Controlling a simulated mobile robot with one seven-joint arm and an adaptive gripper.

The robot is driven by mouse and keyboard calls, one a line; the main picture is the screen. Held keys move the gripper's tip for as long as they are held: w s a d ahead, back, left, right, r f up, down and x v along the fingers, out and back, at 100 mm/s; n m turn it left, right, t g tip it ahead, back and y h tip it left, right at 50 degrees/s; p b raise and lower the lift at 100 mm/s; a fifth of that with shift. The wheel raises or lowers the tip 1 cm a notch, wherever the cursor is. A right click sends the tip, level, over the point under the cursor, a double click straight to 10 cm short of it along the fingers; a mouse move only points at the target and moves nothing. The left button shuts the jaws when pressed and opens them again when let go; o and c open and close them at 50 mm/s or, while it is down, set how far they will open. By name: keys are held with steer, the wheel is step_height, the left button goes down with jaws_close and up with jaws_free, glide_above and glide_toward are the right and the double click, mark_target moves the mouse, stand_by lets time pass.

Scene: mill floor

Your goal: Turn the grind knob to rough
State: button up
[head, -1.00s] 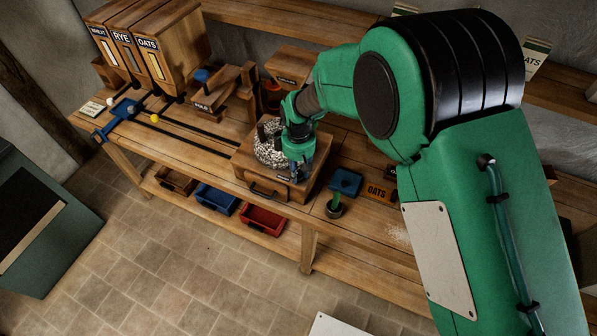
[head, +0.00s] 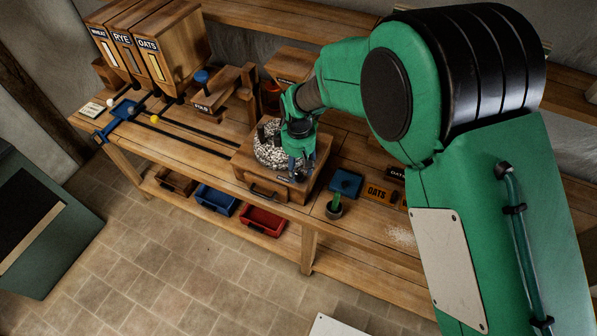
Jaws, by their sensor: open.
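My gripper (head: 299,174) points down at the front right of the wooden mill box (head: 247,165), close to its top and front edge. The jaws are small and dark here, and they hold nothing that I can see. A round speckled stone (head: 267,152) sits on top of the mill box, partly behind my gripper. The grind knob is not clearly visible; my gripper and wrist cover that corner of the mill. I cannot tell whether the jaws touch anything there, and I cannot read the knob's setting.
Wooden hoppers (head: 163,50) stand at the back left. Blue (head: 215,200) and red (head: 263,220) bins sit on the lower shelf.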

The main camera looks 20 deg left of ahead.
mark_target(299, 175)
step_height(299, 175, up, 10)
stand_by(0.5)
steer(key=shift+f+m+b, duration=0.1)
steer(key=shift+m+b, duration=0.2)
steer(key=shift+b, duration=0.05)
steer(key=shift+r+m+b, duration=0.9)
steer(key=shift+m+b, duration=0.5)
steer(key=shift+f, duration=0.15)
step_height(299, 175, down, 14)
steer(key=shift+r+b, duration=0.2)
steer(key=shift+b, duration=0.3)
